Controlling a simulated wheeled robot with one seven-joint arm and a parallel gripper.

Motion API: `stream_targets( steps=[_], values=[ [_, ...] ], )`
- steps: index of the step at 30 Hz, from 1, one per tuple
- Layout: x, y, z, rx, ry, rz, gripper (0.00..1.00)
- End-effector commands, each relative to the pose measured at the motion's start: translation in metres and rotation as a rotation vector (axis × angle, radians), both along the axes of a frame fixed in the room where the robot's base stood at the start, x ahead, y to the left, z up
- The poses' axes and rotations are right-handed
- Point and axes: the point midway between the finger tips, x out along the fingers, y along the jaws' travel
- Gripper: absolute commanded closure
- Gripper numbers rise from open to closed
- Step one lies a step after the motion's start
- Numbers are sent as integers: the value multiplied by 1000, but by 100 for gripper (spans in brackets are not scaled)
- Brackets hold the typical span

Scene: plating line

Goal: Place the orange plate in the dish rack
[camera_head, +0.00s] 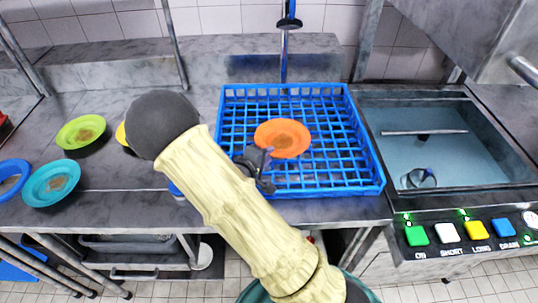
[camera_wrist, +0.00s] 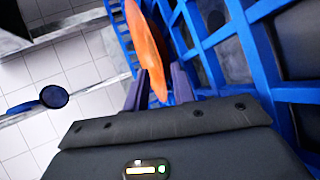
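The orange plate (camera_head: 283,138) shows over the blue dish rack (camera_head: 352,183) in the head view, with a brownish stain near its middle. In the wrist view the orange plate (camera_wrist: 148,50) appears nearly edge-on between the fingers of my gripper (camera_wrist: 158,88), which is shut on its rim. In the head view my gripper (camera_head: 264,158) is over the rack at the plate's lower left. The blue grid of the rack (camera_wrist: 245,45) is close beside the plate in the wrist view. I cannot tell whether the plate touches the rack.
A green plate (camera_head: 82,132), a teal plate (camera_head: 50,183) and a blue plate (camera_head: 12,177) lie on the counter at left. A yellow item is partly hidden behind my arm. A water-filled basin (camera_head: 425,150) with coloured buttons (camera_head: 478,231) is right of the rack. A blue-ended spray pipe (camera_head: 288,22) hangs behind.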

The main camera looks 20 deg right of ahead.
Motion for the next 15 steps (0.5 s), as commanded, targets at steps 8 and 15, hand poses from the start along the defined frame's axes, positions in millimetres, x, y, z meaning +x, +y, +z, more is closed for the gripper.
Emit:
stream_targets(
  steps=[8,15],
  values=[
    [-32,39,22,2,-1,3,75],
    [-56,66,37,1,-1,-1,75]
  ],
)
